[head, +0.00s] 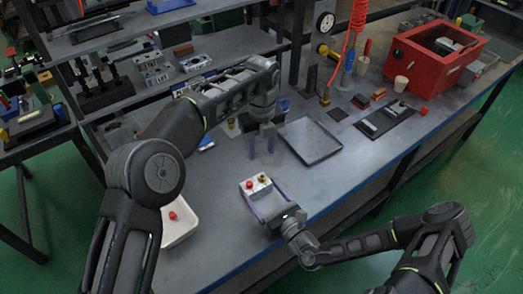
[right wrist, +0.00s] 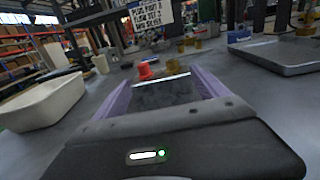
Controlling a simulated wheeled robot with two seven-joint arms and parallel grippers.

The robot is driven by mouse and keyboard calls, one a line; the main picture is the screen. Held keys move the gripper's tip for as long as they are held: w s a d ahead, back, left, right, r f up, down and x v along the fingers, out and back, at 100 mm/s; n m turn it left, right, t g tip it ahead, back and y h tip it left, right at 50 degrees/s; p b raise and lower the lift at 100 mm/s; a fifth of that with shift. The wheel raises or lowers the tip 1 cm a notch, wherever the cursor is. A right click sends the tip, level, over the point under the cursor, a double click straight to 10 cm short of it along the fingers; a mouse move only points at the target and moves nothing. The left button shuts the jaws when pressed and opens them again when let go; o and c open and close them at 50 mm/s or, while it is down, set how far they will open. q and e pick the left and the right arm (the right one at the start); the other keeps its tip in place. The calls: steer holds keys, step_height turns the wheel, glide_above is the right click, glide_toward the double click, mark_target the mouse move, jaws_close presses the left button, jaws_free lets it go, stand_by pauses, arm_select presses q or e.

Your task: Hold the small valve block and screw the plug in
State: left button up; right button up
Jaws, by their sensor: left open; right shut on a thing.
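The small valve block (head: 257,188) is a light grey block with a red plug (head: 249,184) and a brass fitting (head: 263,178) on top. My right gripper (head: 266,194) is shut on it, with one purple finger on each side. In the right wrist view the block (right wrist: 162,92) sits between the fingers, with the red plug (right wrist: 144,71) and brass fitting (right wrist: 173,66) standing up from it. My left gripper (head: 261,145) is open and points down behind the block, with nothing visible between its fingers. Whether the red plug is fully seated cannot be told.
A white bin (head: 181,235) at the left front holds another red plug (head: 173,215). A shallow grey tray (head: 311,140) lies right of my left gripper. A dark mat (head: 386,122) with parts and a red box (head: 432,60) stand farther right. A shelf with blocks is at the back left.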

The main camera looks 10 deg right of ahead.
steer(key=o, duration=2)
steer(key=shift+c, duration=0.2)
steer(key=v, duration=1.2)
